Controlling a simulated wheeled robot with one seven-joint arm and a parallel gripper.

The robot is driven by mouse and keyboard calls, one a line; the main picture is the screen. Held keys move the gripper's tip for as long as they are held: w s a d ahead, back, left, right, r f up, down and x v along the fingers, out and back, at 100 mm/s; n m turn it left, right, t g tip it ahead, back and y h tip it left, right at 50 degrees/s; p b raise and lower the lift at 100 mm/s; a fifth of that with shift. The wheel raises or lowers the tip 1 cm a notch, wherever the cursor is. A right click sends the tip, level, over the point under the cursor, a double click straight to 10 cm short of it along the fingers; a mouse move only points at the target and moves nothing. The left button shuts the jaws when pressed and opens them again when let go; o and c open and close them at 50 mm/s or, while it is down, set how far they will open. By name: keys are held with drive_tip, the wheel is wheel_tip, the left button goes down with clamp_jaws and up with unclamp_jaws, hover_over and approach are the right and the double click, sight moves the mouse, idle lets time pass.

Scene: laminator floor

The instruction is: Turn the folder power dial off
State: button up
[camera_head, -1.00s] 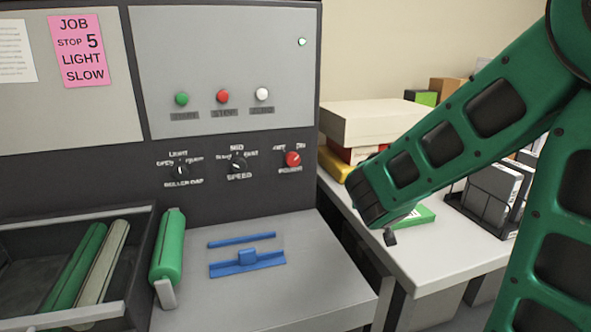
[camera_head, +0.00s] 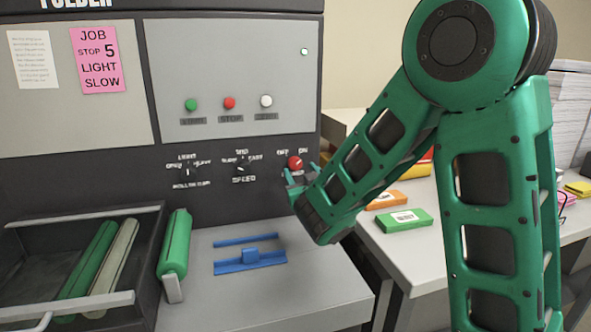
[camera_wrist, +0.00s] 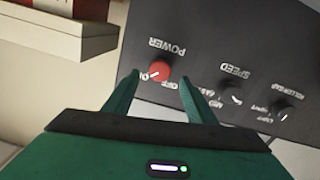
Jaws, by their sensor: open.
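The red power dial (camera_head: 295,162) is on the dark control strip of the folder (camera_head: 236,95), at the strip's right end, with OFF and ON lettered above it. It also shows in the wrist view (camera_wrist: 160,70), upside down, with a white pointer mark near the ON label. My gripper (camera_head: 300,176) is at the dial in the head view. In the wrist view, the open fingers (camera_wrist: 158,82) stand on either side of the dial with gaps, their tips close to the panel. Contact with the dial cannot be told.
The speed dial (camera_head: 240,168) and roller gap dial (camera_head: 187,172) are to the left on the strip. Green, red and white buttons (camera_head: 230,103) are above. A blue guide (camera_head: 250,262) lies on the grey shelf below. Boxes and a side table (camera_head: 430,260) stand right.

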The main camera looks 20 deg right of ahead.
sight(296, 165)
drive_tip(key=shift+w+d, duration=0.1)
drive_tip(key=shift+w, duration=2.5)
drive_tip(key=shift+c, duration=0.6)
drive_tip(key=c, duration=0.9)
